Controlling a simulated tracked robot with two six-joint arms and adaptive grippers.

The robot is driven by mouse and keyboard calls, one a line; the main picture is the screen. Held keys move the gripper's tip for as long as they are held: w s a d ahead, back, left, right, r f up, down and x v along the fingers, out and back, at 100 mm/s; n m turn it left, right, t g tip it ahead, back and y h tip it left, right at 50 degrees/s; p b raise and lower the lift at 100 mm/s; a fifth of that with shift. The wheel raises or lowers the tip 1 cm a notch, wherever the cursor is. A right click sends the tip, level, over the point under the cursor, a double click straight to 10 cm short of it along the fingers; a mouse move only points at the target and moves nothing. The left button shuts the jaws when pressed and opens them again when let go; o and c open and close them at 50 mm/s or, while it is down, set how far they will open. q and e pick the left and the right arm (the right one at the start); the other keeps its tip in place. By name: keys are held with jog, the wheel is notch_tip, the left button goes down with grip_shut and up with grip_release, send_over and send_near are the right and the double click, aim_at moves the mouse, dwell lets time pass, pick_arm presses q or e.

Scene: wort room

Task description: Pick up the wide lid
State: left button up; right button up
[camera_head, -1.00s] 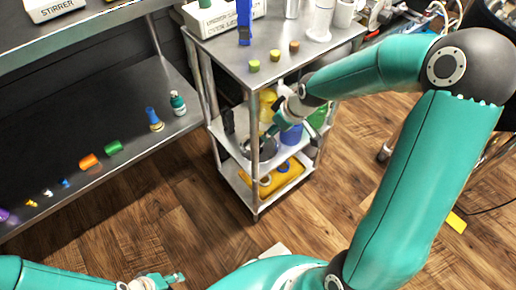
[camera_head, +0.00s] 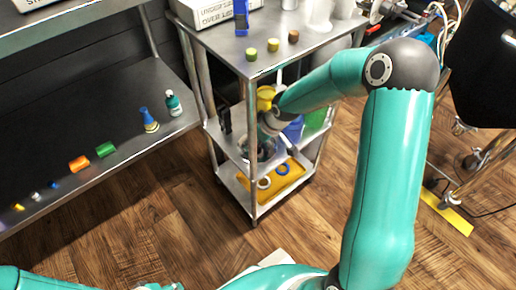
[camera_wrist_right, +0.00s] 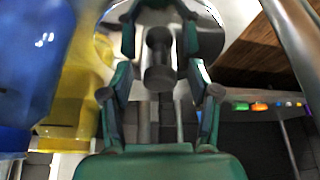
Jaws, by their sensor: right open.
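The wide lid (camera_wrist_right: 210,38) looks like a shiny, round metal disc at the top of the right wrist view. A dark cylindrical knob (camera_wrist_right: 158,62) stands out from it. My right gripper (camera_wrist_right: 160,40) is open, with its fingers on either side of the knob; I cannot tell whether they touch it. In the head view my right gripper (camera_head: 262,140) reaches into the middle shelf of the cart, where the lid is mostly hidden. My left gripper (camera_head: 160,286) barely shows at the bottom edge; its jaws are cut off.
The steel cart's posts (camera_head: 251,150) stand close around my right gripper. A yellow container (camera_wrist_right: 75,110) and a blue one (camera_wrist_right: 30,70) are beside it. A yellow tray (camera_head: 290,184) with rings is on the bottom shelf. Small coloured items line the left shelf (camera_head: 120,112).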

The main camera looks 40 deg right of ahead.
jog(key=shift+c, duration=0.3)
grip_shut()
jog(key=shift+r, duration=0.1)
